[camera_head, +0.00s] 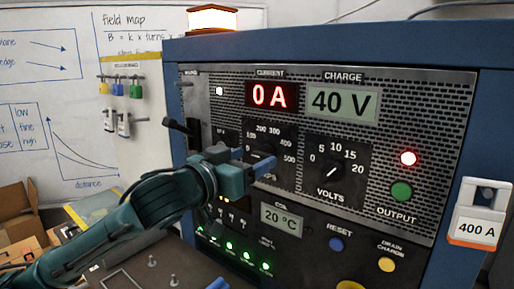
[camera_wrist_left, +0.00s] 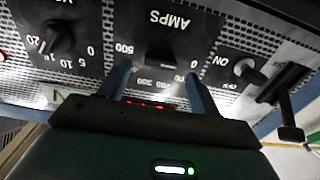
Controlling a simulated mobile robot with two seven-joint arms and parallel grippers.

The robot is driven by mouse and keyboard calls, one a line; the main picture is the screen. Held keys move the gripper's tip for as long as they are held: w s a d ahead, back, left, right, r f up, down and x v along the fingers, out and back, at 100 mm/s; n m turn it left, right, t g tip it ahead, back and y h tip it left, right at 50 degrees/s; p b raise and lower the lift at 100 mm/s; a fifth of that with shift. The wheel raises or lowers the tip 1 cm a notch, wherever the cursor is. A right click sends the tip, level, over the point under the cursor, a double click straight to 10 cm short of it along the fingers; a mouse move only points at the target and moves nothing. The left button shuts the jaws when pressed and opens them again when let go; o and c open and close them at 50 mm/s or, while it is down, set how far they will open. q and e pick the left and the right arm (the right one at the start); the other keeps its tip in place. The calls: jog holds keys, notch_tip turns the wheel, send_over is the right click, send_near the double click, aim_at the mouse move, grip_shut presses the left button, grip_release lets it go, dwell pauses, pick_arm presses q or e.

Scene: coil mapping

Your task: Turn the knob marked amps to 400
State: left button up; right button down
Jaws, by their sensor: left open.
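The amps knob (camera_head: 262,158) is a black dial on the grey panel, with a printed scale up to 500. It is partly hidden by my left gripper (camera_head: 252,163) in the head view, and I cannot tell its pointer setting. In the left wrist view the panel is upside down and the amps knob (camera_wrist_left: 161,56) sits between the two blue fingers of my left gripper (camera_wrist_left: 160,80). The fingers are apart, with a gap to the knob on each side. The red current display (camera_head: 272,95) reads 0 A. My right gripper is not in view.
The volts knob (camera_head: 335,173) is to the right of the amps knob. A black lever (camera_head: 185,128) is to its left. A green output button (camera_head: 401,191) and a lit red lamp (camera_head: 408,158) are further right. A tag (camera_head: 480,213) reading 400 A is at the right edge.

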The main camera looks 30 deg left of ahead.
aim_at(263, 155)
pick_arm(q)
jog(key=shift+w+d+p, duration=0.1)
jog(key=shift+w+p, duration=0.25)
jog(key=shift+w, duration=1.05)
jog(key=shift+c, duration=0.4)
jog(key=c, duration=0.9)
